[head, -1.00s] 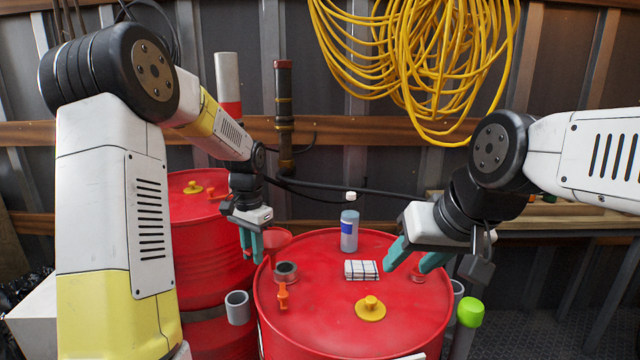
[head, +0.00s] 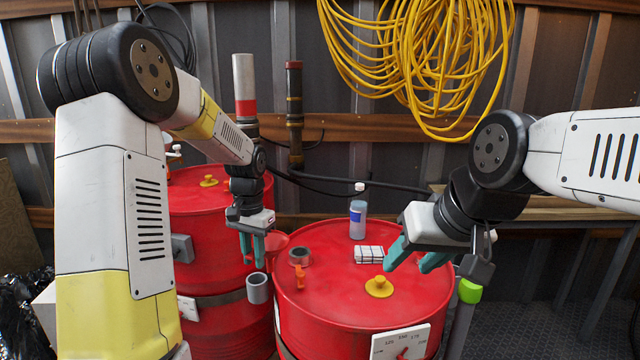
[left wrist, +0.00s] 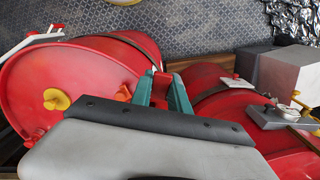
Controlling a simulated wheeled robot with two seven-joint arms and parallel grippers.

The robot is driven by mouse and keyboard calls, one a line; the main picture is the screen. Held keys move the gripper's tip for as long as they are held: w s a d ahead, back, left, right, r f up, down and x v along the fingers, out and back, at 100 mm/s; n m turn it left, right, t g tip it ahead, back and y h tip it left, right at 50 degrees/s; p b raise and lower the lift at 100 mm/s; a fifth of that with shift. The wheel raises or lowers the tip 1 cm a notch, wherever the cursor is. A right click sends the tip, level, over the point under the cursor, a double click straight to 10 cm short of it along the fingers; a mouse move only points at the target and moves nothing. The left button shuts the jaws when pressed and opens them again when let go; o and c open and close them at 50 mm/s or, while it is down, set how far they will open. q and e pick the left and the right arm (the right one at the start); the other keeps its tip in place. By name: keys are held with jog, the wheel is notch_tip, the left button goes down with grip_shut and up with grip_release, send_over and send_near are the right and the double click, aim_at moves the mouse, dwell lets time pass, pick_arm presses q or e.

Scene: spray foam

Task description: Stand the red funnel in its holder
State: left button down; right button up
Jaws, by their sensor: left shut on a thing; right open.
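My left gripper (head: 252,246) hangs fingers down beside the left rim of the front red drum. It is shut on the red funnel (head: 279,240), whose red bowl shows just right of the fingers. In the left wrist view red also shows between the teal fingertips (left wrist: 162,90), but its shape is mostly hidden. A grey open cup (head: 258,288), which looks like the holder, is at the drum's left side, below my left gripper and apart from it. My right gripper (head: 408,262) is open and empty above the drum's right side.
A second red drum (head: 200,200) stands behind left. A green-topped item (head: 469,291) is at the right.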

pick_arm(q)
jog(key=w+a+n, duration=0.1)
jog(key=n, duration=0.1)
jog(key=w+a+r+n, duration=0.1)
jog(key=w+n, duration=0.1)
jog(key=shift+w+a, duration=0.15)
jog(key=shift+a, duration=0.25)
jog(key=shift+f, duration=0.1)
dwell(0.3)
jog(key=shift+f, duration=2.85)
jog(key=shift+f, duration=3.65)
jog(key=c, duration=1.2)
grip_release()
jog(key=shift+o, duration=0.2)
jog(key=shift+r, duration=0.1)
